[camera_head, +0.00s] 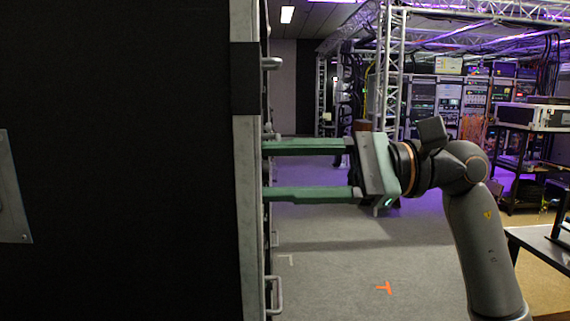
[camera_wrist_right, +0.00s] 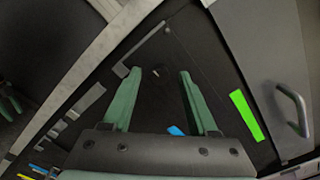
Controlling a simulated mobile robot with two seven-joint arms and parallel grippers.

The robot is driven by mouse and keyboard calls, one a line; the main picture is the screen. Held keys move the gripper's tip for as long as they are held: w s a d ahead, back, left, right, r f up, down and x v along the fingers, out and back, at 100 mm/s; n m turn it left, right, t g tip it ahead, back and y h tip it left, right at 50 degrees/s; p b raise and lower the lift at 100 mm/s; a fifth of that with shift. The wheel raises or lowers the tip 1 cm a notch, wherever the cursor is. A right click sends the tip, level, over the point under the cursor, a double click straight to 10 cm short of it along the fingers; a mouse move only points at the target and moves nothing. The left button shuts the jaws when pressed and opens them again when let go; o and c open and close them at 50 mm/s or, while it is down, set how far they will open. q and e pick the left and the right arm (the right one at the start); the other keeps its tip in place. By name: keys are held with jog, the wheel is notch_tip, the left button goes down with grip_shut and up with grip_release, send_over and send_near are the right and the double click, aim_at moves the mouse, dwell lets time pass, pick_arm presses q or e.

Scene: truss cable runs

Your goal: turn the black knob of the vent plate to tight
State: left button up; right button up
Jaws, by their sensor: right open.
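My right gripper (camera_head: 265,171) comes in from the right in the head view. Its two green fingers are spread apart and point left at the side face of a large black cabinet. In the right wrist view the same gripper (camera_wrist_right: 160,73) is open, with a dark panel (camera_wrist_right: 158,100) ahead of it and nothing clearly held. A small pale mark shows between the fingertips; I cannot tell whether it belongs to the black knob. The knob and the outline of the vent plate are not clear. Green shapes at the wrist view's left edge may be my left gripper, too cut off to judge.
The black cabinet (camera_head: 120,160) fills the left of the head view. Its side carries metal handles (camera_head: 275,295). The wrist view shows a grey handle (camera_wrist_right: 292,108), a bright green strip (camera_wrist_right: 247,115) and a blue piece (camera_wrist_right: 176,131). Open floor (camera_head: 330,270) lies right of the cabinet.

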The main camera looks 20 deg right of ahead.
grip_shut()
dwell(0.6)
